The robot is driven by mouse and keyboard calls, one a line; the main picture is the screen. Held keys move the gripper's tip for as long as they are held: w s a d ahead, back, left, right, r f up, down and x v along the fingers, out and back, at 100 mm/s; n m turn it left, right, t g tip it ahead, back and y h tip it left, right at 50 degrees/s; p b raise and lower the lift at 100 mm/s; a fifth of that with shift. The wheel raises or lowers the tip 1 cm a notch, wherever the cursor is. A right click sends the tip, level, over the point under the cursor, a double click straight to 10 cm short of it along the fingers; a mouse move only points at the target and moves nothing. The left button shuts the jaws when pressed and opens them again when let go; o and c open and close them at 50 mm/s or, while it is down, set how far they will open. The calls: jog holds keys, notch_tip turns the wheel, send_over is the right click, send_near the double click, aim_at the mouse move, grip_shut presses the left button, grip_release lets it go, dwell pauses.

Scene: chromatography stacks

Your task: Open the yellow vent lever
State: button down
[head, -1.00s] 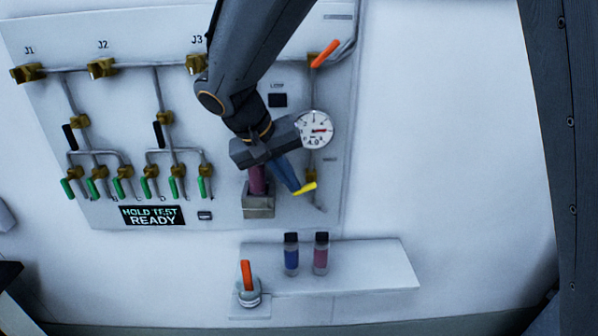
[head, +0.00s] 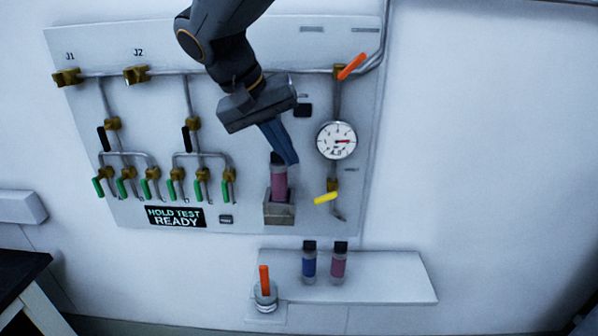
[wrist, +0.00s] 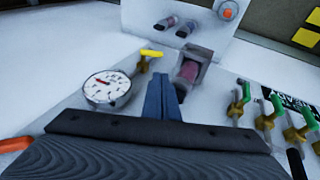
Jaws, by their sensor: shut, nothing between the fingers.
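The yellow vent lever (head: 326,198) sits on a brass valve below the round gauge (head: 336,140). It lies nearly level, its left end slightly lower. It also shows in the wrist view (wrist: 151,54). My gripper (head: 291,161) is shut and empty, with its blue fingers together. The fingertips are up and left of the lever, apart from it, and overlap the pink column in the head view. In the wrist view the fingertips (wrist: 163,82) appear between the gauge and the column holder, below the lever in the picture.
A pink column (head: 279,184) stands in a grey holder (head: 279,213) left of the lever. An orange lever (head: 352,66) is above the gauge. Two capped vials (head: 309,262) stand on the white ledge (head: 395,285). Green-handled valves fill the panel's left side. Right of the panel the wall is bare.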

jog(key=shift+v, duration=1.3)
jog(key=d+y, duration=0.1)
jog(key=d+r, duration=0.1)
jog(key=d+m+y+b, duration=0.1)
jog(key=shift+d+r+y, duration=0.3)
jog(key=shift+f, duration=0.1)
jog(key=p, duration=0.2)
send_near(318, 198)
jog(key=w+f, duration=0.1)
jog(key=shift+s+p+x, duration=0.15)
jog(key=shift+p+x, duration=0.15)
jog(key=shift+x, duration=0.8)
jog(key=shift+s+p+x, duration=0.15)
jog(key=shift+p+x, duration=0.1)
jog(key=shift+x, duration=0.85)
jog(key=shift+d+f, duration=0.1)
jog(key=shift+d, duration=0.1)
jog(key=shift+a+f+h+b, duration=0.3)
jog(key=shift+h+b, duration=0.25)
jog(key=shift+h, duration=0.15)
